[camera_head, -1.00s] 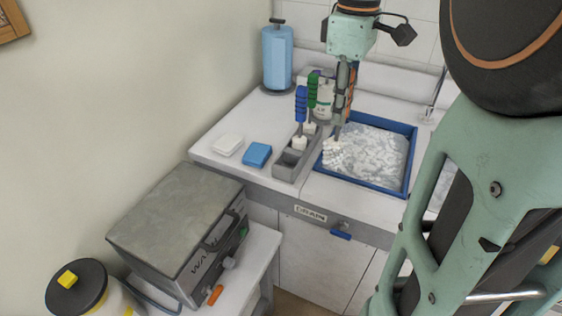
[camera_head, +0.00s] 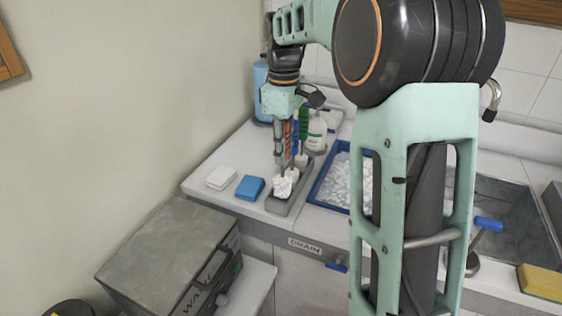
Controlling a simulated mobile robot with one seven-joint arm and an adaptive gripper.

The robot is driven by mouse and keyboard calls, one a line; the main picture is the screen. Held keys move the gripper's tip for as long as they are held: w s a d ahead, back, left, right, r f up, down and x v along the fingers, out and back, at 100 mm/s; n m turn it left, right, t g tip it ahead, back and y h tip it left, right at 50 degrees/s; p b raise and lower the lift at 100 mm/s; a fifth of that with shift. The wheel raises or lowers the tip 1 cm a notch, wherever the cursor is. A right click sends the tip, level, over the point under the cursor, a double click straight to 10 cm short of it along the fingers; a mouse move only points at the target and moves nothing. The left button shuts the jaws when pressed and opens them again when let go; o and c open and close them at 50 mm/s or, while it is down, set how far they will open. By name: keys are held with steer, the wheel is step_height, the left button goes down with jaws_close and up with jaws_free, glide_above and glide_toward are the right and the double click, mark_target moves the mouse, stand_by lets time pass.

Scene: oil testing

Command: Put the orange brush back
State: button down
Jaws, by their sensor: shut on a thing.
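My gripper (camera_head: 283,160) is shut on the orange brush (camera_head: 288,134) and holds it upright over the grey brush holder (camera_head: 283,207). The brush's white head (camera_head: 281,187) is at the front part of the holder; I cannot tell whether it is inside the slot or just above it. The blue brush (camera_head: 295,137) and the green brush (camera_head: 303,122) stand upright behind it, toward the back of the holder, partly hidden by my gripper.
A blue sponge (camera_head: 250,188) and a white sponge (camera_head: 221,178) lie left of the holder. The blue-rimmed tray (camera_head: 320,203) of white foam is close on the right. A soap bottle (camera_head: 316,132) stands behind. A grey machine (camera_head: 165,250) is at front left.

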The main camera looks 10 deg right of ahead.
mark_target(282, 177)
steer(key=shift+w+a+f, duration=0.1)
steer(key=shift+f, duration=0.85)
steer(key=shift+w+a+f, duration=0.1)
steer(key=shift+f, duration=0.95)
steer(key=c, duration=1.9)
jaws_free()
step_height(282, 177, up, 12)
steer(key=shift+r+p, duration=0.15)
steer(key=shift+p, duration=0.35)
